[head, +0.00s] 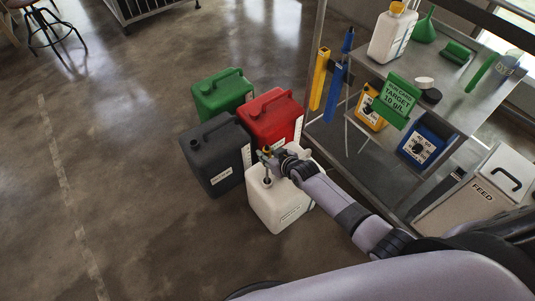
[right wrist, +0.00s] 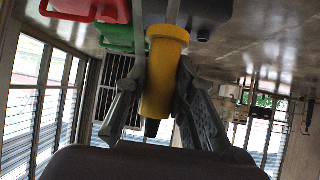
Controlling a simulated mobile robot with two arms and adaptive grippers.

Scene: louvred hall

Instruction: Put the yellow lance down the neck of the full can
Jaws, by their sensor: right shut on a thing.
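My right gripper (head: 270,157) is above the white can (head: 280,205) on the floor. In the right wrist view it is shut on the yellow lance (right wrist: 163,70), around its thick yellow head. The lance's thin grey shaft runs away from the head toward the floor. In the head view the shaft drops to the can's neck (head: 267,181); I cannot tell how far its end is inside, if at all. The labels are too small to tell which can is full. My left gripper is not in view.
A black can (head: 215,160), a red can (head: 270,117) and a green can (head: 221,92) stand close behind. A metal rack (head: 370,168) with a yellow tube (head: 320,78) and a blue tube (head: 335,88) stands to the right.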

